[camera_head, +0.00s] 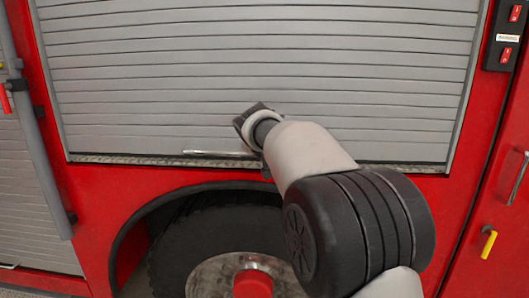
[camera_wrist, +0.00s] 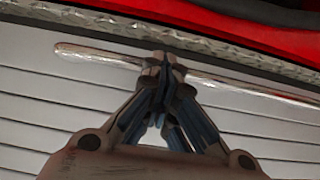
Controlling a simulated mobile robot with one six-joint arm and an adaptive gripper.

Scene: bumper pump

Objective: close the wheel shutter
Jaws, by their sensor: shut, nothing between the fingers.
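The wheel shutter (camera_head: 250,60) is a grey slatted roller panel above the wheel arch. It is down, and its lower edge lies along the metal sill strip (camera_head: 115,160) with no clear gap showing. A thin silver handle bar (camera_head: 215,153) runs across its bottom. In the wrist view, turned upside down, the shutter slats (camera_wrist: 50,115) lie below the handle bar (camera_wrist: 255,88). My gripper (camera_wrist: 163,65) is shut and empty, its fingertips in front of the bar. I cannot tell whether they touch it. In the head view my wrist hides the fingers and the bar's right part.
The wheel (camera_head: 205,240) with its red hub (camera_head: 253,284) sits in the arch below the shutter. Another grey shutter (camera_head: 28,195) stands at the left.

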